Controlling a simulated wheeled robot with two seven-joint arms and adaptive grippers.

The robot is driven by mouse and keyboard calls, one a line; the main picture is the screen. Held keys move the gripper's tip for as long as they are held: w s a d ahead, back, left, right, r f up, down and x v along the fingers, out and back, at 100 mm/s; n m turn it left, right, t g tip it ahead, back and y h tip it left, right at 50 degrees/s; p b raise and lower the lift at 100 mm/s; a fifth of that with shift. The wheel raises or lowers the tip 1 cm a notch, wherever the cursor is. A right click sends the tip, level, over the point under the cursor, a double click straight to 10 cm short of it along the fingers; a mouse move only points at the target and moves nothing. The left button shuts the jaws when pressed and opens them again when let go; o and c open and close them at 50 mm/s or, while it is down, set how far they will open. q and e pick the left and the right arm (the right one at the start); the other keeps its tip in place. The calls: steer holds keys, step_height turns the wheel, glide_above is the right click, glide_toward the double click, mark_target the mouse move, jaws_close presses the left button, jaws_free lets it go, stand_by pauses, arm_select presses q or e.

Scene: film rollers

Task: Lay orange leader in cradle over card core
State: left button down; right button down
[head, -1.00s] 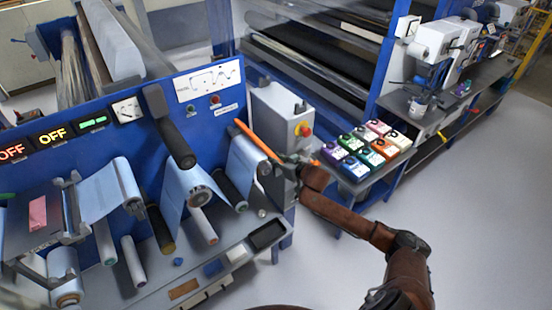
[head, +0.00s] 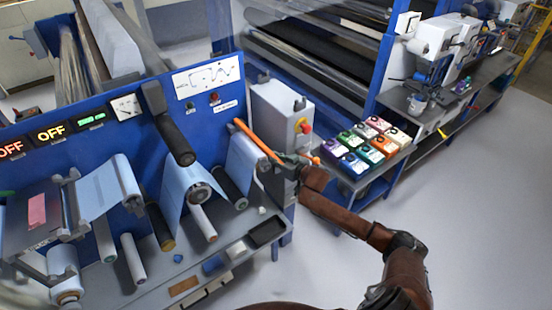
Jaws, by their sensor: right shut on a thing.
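The orange leader (head: 257,140) is a long thin orange rod. It slants from the blue panel's right end down to my right gripper (head: 286,160). My right gripper is shut on its lower right end, in front of the grey box at the machine's end. A short orange piece also shows just right of the gripper. At the lower left, a roll with a brown, card-like core (head: 67,297) sits below dark grey bracket arms (head: 35,268). I cannot tell for sure which bracket is the cradle. My left gripper is not in view.
The blue panel (head: 110,90) carries black and grey rollers and pale blue film (head: 180,185). The grey box (head: 283,105) has a red knob. Several coloured boxes (head: 365,145) stand on a table right of my gripper. The floor (head: 470,220) at the right is clear.

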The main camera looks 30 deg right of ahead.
steer(key=shift+f+b, duration=0.3)
steer(key=shift+f, duration=0.65)
steer(key=shift+f, duration=0.6)
steer(key=c, duration=1.7)
jaws_free()
steer(key=shift+o, duration=0.4)
steer(key=shift+f, duration=0.1)
steer(key=o, duration=1.6)
